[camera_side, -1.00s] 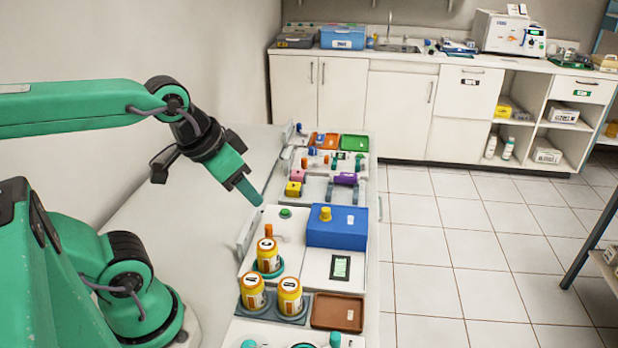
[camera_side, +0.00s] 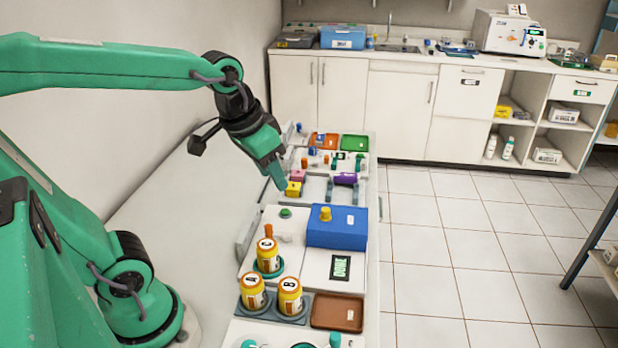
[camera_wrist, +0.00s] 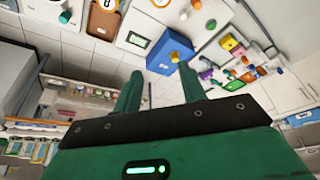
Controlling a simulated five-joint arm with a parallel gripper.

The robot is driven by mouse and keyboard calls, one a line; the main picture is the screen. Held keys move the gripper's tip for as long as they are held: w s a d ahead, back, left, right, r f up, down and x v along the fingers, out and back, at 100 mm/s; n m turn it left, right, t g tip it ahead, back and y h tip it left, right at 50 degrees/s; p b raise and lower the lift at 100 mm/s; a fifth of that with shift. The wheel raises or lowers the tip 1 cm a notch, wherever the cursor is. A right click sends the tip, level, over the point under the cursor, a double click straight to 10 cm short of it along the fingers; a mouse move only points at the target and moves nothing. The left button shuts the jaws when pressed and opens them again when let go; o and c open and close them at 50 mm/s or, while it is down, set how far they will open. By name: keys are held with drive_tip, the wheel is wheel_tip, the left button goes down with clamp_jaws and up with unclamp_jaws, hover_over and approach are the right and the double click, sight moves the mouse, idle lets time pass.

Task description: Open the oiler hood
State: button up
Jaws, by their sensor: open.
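A blue box-shaped hood (camera_side: 337,232) with a yellow knob (camera_side: 325,213) on top sits closed on the white bench unit; I take it to be the oiler hood. The hood also shows in the wrist view (camera_wrist: 164,58), beyond and between my fingers. My gripper (camera_side: 280,184) is in the air, behind and to the left of the hood, near the small coloured blocks, apart from the hood. In the wrist view my gripper (camera_wrist: 160,84) has its two green fingers spread with nothing between them.
Several yellow jars (camera_side: 290,296) and a brown tray (camera_side: 337,312) stand in front. A display (camera_side: 340,267) lies before the hood, a green button (camera_side: 285,213) to its left. A pink block (camera_side: 298,176) and purple block (camera_side: 346,179) lie behind it. The bench on the left is clear.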

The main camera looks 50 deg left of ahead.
drive_tip(key=w+a+f+g, duration=0.1)
drive_tip(key=w+f+g, duration=0.15)
drive_tip(key=w, duration=0.55)
drive_tip(key=g, duration=0.2)
hover_over(326, 209)
drive_tip(key=shift+t, duration=0.25)
drive_tip(key=f, duration=0.6)
drive_tip(key=shift+s+f, duration=0.1)
drive_tip(key=shift+s, duration=0.1)
drive_tip(key=shift+w+f, duration=0.2)
drive_tip(key=shift+f, duration=0.05)
drive_tip(key=shift+f, duration=0.15)
drive_tip(key=shift+f, duration=3.75)
clamp_jaws()
